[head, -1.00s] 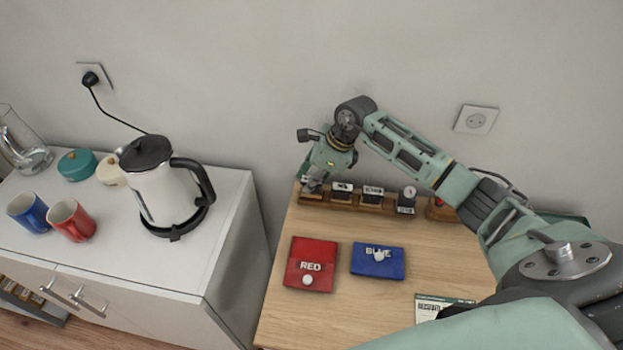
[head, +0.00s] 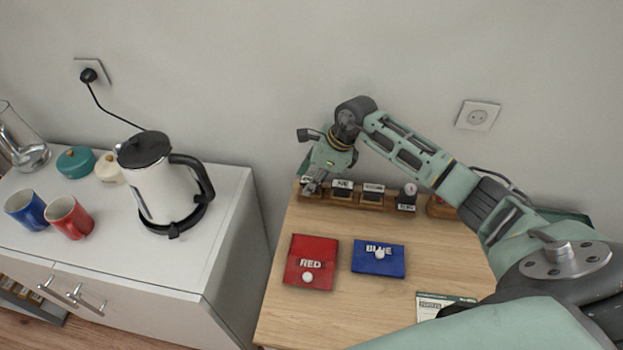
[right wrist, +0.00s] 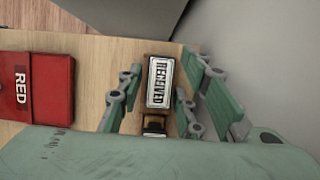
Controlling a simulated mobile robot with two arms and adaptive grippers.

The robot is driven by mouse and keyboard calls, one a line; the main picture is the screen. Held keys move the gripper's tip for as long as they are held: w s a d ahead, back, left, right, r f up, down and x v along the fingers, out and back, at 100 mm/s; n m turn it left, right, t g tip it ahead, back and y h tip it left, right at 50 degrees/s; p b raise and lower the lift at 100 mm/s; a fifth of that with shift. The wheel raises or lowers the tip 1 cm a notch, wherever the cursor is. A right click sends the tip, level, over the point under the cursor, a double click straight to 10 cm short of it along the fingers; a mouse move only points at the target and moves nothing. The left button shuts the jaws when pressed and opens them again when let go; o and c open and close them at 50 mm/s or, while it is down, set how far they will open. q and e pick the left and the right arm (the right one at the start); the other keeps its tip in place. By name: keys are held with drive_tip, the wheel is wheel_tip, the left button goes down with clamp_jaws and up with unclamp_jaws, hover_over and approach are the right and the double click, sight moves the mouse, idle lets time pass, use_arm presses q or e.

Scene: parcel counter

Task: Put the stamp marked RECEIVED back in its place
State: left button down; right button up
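The stamp marked RECEIVED (right wrist: 158,82) shows in the right wrist view with its white, dark-framed label up. It sits at the end of the wooden rack (right wrist: 181,118). My right gripper (right wrist: 166,100) is around it, with a finger on either side and visible gaps between fingers and stamp. In the head view my right gripper (head: 313,186) points down at the left end of the wooden rack (head: 345,204) and largely hides the stamp there. My left gripper is not in view.
Several other labelled stamps (head: 373,192) stand along the rack. A white cabinet with a kettle (head: 160,185) and mugs stands left. The wall is close behind.

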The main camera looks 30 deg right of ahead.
drive_tip(key=shift+r, duration=0.1)
drive_tip(key=shift+p+v, duration=1.55)
drive_tip(key=shift+v, duration=1.05)
drive_tip(key=o, duration=0.6)
drive_tip(key=shift+c, duration=0.2)
drive_tip(key=v, duration=1.2)
